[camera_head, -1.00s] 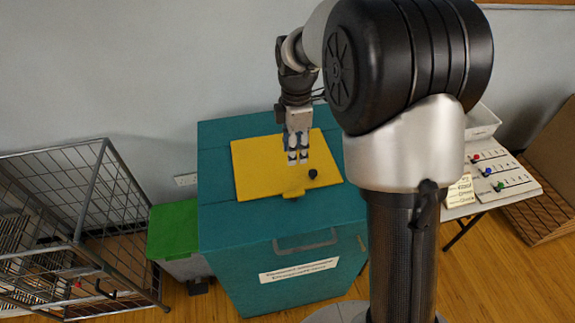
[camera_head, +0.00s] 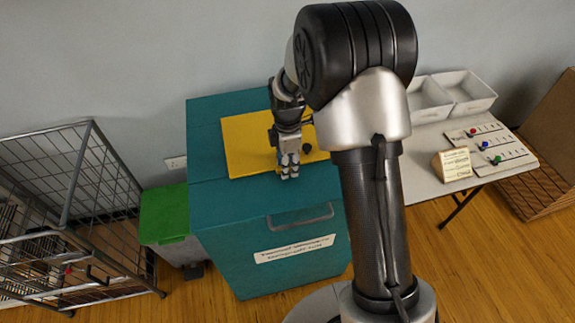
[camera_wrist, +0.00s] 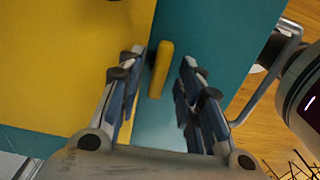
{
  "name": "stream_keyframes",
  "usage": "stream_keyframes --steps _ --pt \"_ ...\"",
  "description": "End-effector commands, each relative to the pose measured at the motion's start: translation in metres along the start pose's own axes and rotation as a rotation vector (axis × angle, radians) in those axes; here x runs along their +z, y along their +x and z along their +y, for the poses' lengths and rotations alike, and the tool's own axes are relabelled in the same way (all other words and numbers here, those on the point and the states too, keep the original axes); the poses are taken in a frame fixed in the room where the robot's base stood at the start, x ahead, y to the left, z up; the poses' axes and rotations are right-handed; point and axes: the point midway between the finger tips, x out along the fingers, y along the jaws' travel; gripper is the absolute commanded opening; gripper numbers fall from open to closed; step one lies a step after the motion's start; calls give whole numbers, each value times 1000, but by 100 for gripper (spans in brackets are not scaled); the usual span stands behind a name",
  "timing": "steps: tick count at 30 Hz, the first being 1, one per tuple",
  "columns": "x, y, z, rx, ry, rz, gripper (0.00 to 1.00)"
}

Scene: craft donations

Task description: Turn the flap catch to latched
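The yellow flap (camera_head: 242,150) lies flat on top of the teal bin (camera_head: 214,190). A small yellow bar, the flap catch (camera_wrist: 161,69), shows in the wrist view on the teal top beside the flap's edge, roughly parallel to that edge and slightly tilted. My gripper (camera_head: 289,175) points down at the flap's front edge and hides the catch in the head view. In the wrist view my gripper (camera_wrist: 160,60) is open, with one finger on each side of the catch and visible gaps. Contact with the top cannot be told.
A black knob (camera_head: 307,149) stands on the flap near my gripper. The bin's front has a grey handle (camera_head: 300,217) and a label. A green-lidded bin (camera_head: 165,214) and a wire cage (camera_head: 75,190) stand left. A table (camera_head: 421,150) with white trays stands right.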

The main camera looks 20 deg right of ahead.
Motion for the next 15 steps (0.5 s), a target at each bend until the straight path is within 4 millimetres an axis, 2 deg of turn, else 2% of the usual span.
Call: stream_keyframes --steps 9,15 --pt "0 2 0 1 0 0 33" --pt "0 2 0 1 0 0 20"
